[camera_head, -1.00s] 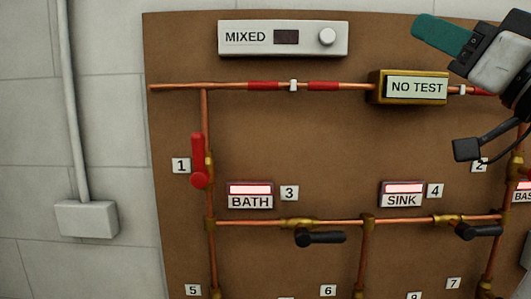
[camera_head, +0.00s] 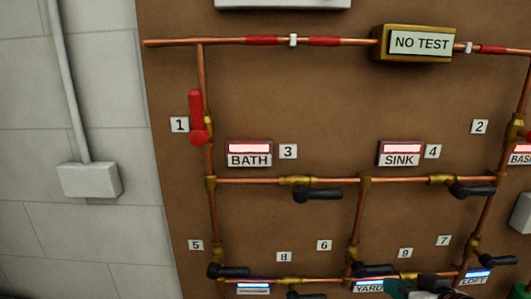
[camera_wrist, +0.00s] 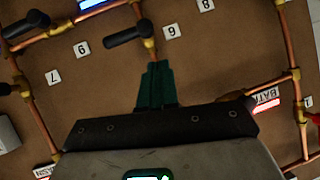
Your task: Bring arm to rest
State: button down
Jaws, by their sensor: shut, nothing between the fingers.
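My gripper (camera_head: 400,288) shows only partly at the bottom edge of the head view, right of centre, in front of the lower pipe run near the YARD label (camera_head: 369,286). In the wrist view my gripper's dark green fingers (camera_wrist: 156,72) are together with nothing between them. There they overlap the brown board (camera_wrist: 195,75) and a copper pipe below a black valve handle (camera_wrist: 128,33). Whether the fingertips touch the pipe cannot be told. Most of the arm is out of view.
The board carries copper pipes, brass fittings and numbered tags. A red lever (camera_head: 196,117) stands upright by tag 1. Black handles (camera_head: 318,194) stick out along the lower pipes. BATH (camera_head: 249,153) and SINK (camera_head: 400,153) lamps glow red. A NO TEST box (camera_head: 420,43) sits above.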

jog(key=s+d+f+g+h, duration=0.2)
jog(key=s+f+g, duration=0.4)
jog(key=s+f, duration=1.1)
jog(key=s+d+f+g+h, duration=0.1)
jog(key=s+f+g, duration=0.3)
jog(key=s+f, duration=0.6)
jog(key=s, duration=0.4)
jog(key=shift+m+g, duration=0.4)
